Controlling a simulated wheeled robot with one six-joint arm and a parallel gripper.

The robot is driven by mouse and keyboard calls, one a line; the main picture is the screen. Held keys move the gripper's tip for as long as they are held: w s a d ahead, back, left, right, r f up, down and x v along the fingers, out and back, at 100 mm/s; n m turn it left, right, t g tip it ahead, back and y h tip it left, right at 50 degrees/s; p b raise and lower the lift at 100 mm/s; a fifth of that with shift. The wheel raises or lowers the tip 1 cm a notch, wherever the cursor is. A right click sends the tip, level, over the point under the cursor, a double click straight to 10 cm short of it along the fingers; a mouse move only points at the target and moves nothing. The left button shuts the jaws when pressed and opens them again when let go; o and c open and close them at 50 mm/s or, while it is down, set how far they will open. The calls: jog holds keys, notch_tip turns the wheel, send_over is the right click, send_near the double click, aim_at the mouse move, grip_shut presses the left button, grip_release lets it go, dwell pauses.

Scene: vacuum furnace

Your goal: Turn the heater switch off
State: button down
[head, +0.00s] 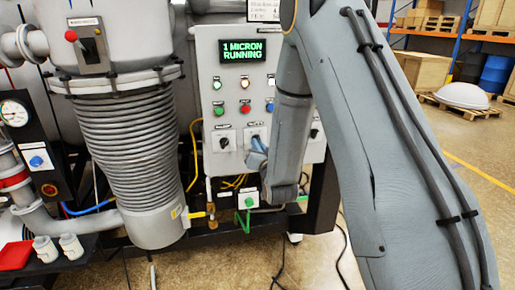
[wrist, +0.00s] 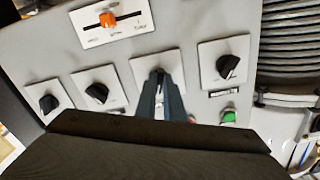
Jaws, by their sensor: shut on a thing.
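The control panel (head: 206,80) carries a row of black rotary knobs on white plates along its lower part. My gripper (head: 257,150) is at the second knob from the left in the head view. In the wrist view my gripper (wrist: 162,85) is shut on that black knob (wrist: 158,76), and its fingers cover most of it. Its white plate (wrist: 141,66) shows around it. Other black knobs stand to its right (wrist: 228,66) and left (wrist: 97,92). The labels are too blurred to tell which one is the heater switch.
A display (head: 243,50) reads "1 MICRON RUNNING". Coloured buttons, including a green one (head: 219,111), sit above the knobs. An orange slider (wrist: 108,19) shows in the wrist view. A ribbed grey column (head: 125,145) stands left of the panel. Cables hang below it.

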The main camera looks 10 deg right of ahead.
jog(key=shift+d+n+b, duration=0.2)
jog(key=shift+n+b, duration=2.5)
jog(key=shift+n, duration=2.3)
jog(key=c, duration=1.9)
grip_release()
jog(key=shift+o, duration=0.2)
jog(key=shift+s, duration=0.1)
jog(key=s+b, duration=0.2)
jog(key=s, duration=0.5)
jog(key=shift+s, duration=0.35)
